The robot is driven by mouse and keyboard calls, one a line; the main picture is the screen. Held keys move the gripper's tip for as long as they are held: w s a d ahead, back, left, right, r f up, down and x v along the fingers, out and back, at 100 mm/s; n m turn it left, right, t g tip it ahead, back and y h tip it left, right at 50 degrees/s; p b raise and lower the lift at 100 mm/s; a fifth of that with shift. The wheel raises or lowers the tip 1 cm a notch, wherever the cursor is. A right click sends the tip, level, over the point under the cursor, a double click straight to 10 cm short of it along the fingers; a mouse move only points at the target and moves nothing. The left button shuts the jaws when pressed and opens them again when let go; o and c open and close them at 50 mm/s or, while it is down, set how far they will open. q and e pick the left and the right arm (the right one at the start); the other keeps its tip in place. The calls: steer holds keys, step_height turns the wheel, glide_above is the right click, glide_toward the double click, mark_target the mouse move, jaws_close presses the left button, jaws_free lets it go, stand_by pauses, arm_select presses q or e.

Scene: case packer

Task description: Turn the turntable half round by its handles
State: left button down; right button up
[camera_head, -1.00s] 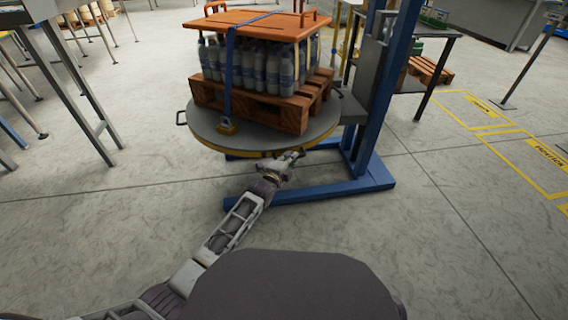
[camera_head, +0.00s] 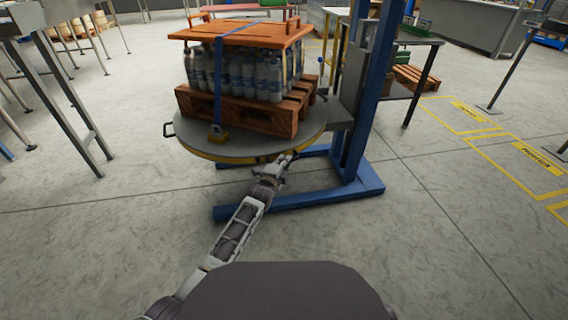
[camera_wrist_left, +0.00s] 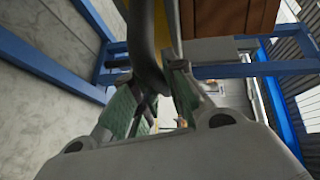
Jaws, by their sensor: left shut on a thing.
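The turntable (camera_head: 188,132) is a round grey plate with a yellow rim, carrying a loaded wooden pallet. My left gripper (camera_head: 281,163) is at the near rim, front right. In the left wrist view its green-padded fingers (camera_wrist_left: 155,100) are closed around a dark curved handle bar (camera_wrist_left: 146,45). The hold itself is too small to see in the head view. My right gripper is in neither view.
The wooden pallet (camera_head: 239,112) holds several bottles (camera_head: 262,80) under an orange board (camera_head: 262,36), bound by a blue strap (camera_head: 218,85). A blue column (camera_head: 376,95) and floor frame (camera_head: 330,203) stand right of and below the turntable. Open floor lies in front.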

arm_select(q)
steer(key=c, duration=1.7)
jaws_free()
steer(key=shift+v, duration=6)
steer(key=shift+d, duration=0.1)
